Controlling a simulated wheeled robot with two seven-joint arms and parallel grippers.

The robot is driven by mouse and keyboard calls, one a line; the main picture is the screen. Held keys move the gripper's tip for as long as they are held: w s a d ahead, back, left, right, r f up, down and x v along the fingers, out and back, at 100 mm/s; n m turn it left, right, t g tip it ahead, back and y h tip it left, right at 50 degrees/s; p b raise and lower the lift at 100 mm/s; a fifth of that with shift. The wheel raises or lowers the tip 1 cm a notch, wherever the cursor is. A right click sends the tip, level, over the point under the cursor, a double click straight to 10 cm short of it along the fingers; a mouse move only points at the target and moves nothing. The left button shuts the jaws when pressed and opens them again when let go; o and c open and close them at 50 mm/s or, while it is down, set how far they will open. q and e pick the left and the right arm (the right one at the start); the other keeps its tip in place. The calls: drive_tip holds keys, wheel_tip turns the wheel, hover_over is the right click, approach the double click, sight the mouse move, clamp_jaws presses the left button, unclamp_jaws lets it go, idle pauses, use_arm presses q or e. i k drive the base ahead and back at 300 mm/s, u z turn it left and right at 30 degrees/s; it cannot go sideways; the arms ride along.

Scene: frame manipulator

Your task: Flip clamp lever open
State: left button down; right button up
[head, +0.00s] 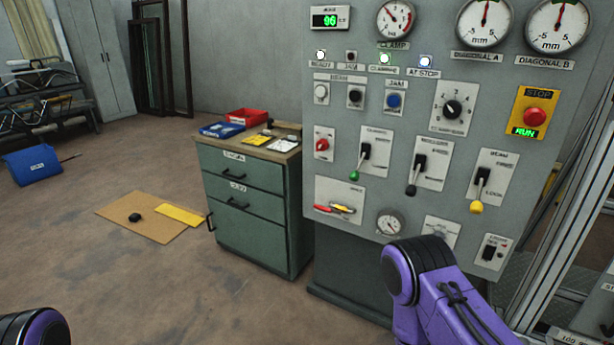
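A grey control panel (335,98) stands at the right. It carries three levers on white plates, all hanging down: one with a green knob (355,176), one with a black knob (411,190) and one with a yellow knob (477,207). Their small labels are too blurred to read surely, so I cannot tell which is the clamp lever. A gauge (396,19) marked CLAMP sits above. My purple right arm is below the panel, and a bit of my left arm shows at the bottom left. Neither gripper is in view.
A red stop button (535,117) and several knobs share the panel. A green drawer cabinet (240,205) with red (247,117) and blue (221,130) trays stands to its left. A metal frame (560,240) is at the right edge.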

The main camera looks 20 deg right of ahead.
sight(354, 175)
drive_tip(key=z, duration=0.25)
drive_tip(key=i, duration=0.9)
drive_tip(key=z, duration=0.9)
drive_tip(key=i, duration=0.35)
drive_tip(key=z, duration=0.3)
